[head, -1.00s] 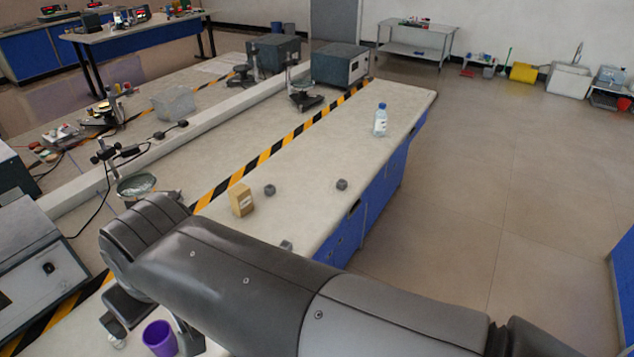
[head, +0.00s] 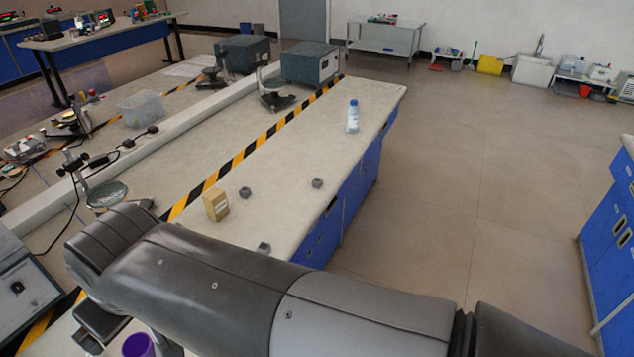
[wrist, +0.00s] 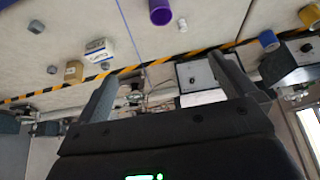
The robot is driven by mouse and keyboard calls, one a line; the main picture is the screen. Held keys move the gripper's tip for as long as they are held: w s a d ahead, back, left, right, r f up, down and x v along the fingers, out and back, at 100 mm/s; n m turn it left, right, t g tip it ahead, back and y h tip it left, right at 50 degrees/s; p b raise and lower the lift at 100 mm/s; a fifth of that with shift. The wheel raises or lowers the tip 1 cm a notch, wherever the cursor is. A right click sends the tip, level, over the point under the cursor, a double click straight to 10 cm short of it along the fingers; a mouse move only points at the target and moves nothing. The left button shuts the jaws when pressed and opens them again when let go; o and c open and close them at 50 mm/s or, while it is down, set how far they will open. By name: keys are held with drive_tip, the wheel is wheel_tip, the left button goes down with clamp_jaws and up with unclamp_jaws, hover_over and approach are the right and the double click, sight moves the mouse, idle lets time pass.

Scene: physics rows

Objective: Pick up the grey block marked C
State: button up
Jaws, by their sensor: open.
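Three small grey blocks lie on the long bench in the head view: one beside the tan box (head: 245,192), one to its right (head: 317,183), and one close to my arm (head: 263,248). Grey blocks also show at the left of the wrist view, one near the top (wrist: 37,27) and one lower (wrist: 52,69). No letter is readable on any, so I cannot tell which is C. My gripper (wrist: 165,70) is open, its two fingers wide apart with nothing between them. The blocks are left of the fingers in the wrist view.
The tan box (head: 216,205), a bottle (head: 353,117) and a purple cup (head: 138,346) stand on the bench. The cup also shows in the wrist view (wrist: 160,12), near a white-and-blue box (wrist: 97,50). Instruments line the striped tape. Open floor lies right of the bench.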

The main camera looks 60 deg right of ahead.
idle(0.4)
drive_tip(key=c, duration=1)
drive_tip(key=shift+c, duration=0.2)
